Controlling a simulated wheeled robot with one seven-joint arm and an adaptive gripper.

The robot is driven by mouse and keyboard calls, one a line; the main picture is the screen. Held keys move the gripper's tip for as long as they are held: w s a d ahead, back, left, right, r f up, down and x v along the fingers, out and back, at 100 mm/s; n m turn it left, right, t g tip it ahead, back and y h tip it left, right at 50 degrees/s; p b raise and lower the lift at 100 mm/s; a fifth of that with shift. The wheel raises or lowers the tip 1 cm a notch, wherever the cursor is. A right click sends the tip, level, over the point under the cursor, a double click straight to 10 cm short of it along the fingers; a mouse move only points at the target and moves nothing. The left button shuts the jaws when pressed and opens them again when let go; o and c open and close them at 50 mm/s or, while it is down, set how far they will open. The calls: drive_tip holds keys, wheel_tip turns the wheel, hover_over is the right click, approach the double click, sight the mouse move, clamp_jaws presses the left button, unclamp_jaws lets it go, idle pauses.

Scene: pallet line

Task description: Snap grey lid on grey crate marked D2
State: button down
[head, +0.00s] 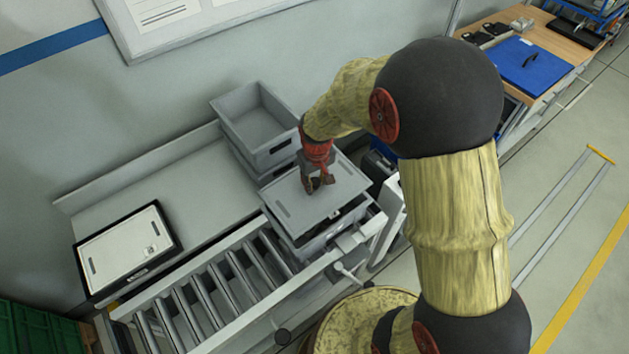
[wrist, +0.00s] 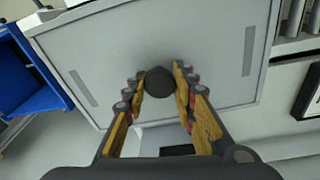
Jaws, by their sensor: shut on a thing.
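The grey lid (head: 290,198) is over the open grey crate (head: 318,243) at the right end of the roller conveyor. A dark gap shows between lid and crate on the near side, so the lid is not flush there. My gripper (head: 318,184) is above the middle of the lid. In the wrist view, my gripper (wrist: 160,90) is shut on the dark round knob (wrist: 159,82) of the lid (wrist: 165,45). The far side of the crate is hidden under the lid. I cannot read a D2 mark.
Stacked grey crates (head: 247,105) stand close behind the lid. A black crate with a white lid (head: 122,250) sits left on the grey counter (head: 170,185). Bare rollers (head: 215,295) lie between. A blue lid (head: 523,65) rests on the bench at upper right.

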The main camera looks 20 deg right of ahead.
drive_tip(key=shift+a+f, duration=0.1)
drive_tip(key=shift+f+b, duration=0.3)
drive_tip(key=shift+d+f+b, duration=0.15)
drive_tip(key=shift+f+b, duration=1.05)
drive_tip(key=shift+f, duration=0.65)
drive_tip(key=shift+d+f+b, duration=0.1)
drive_tip(key=shift+f+b, duration=1.05)
drive_tip(key=shift+f, duration=0.65)
drive_tip(key=shift+f, duration=0.25)
drive_tip(key=c, duration=1.4)
unclamp_jaws()
drive_tip(key=o, duration=0.3)
drive_tip(key=shift+o, duration=1)
